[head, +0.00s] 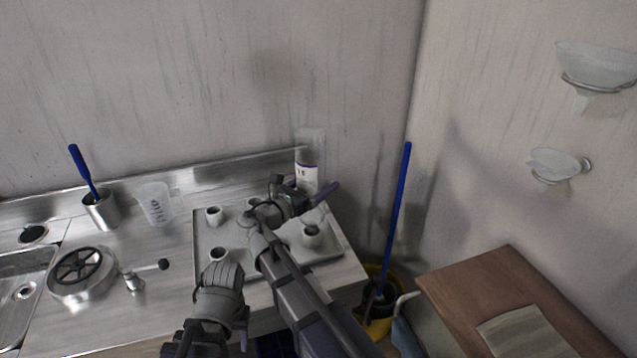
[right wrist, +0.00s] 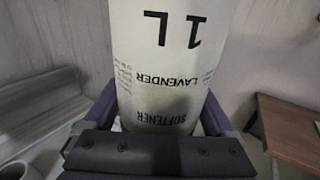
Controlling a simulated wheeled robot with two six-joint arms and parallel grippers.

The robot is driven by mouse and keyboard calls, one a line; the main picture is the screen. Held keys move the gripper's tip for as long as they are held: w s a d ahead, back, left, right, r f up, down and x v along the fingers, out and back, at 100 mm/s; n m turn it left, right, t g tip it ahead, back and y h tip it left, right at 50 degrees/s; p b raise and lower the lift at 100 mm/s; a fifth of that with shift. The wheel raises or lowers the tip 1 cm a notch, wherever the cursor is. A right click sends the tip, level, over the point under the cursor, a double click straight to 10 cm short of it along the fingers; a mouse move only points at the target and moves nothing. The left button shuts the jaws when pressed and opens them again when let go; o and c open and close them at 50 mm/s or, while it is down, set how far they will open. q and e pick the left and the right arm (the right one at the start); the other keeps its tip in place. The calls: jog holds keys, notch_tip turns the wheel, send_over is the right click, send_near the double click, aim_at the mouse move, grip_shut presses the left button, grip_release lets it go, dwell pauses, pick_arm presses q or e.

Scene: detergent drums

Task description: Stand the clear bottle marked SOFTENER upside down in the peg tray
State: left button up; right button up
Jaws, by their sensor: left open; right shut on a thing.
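The clear bottle marked SOFTENER (head: 307,172) stands near vertical above the back right of the peg tray (head: 196,245). In the right wrist view its label (right wrist: 172,75) reads upside down, so the bottle is inverted. My right gripper (head: 311,196) is shut on it, with purple fingers on both sides. The bottle's lower end is hidden by the gripper, and I cannot tell whether it touches the tray. The tray carries several pale round pegs, one at front right (head: 311,236). My left gripper (head: 206,344) is open at the bottom edge, in front of the counter.
A measuring jug (head: 156,204) and a metal cup (head: 101,211) with a blue-handled brush stand left of the tray. A blue mop handle (head: 396,220) rises right of the counter. A wooden table (head: 475,290) is at right.

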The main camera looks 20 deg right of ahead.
jog(key=shift+f+b, duration=1.5)
jog(key=shift+f, duration=0.05)
jog(key=o, duration=1)
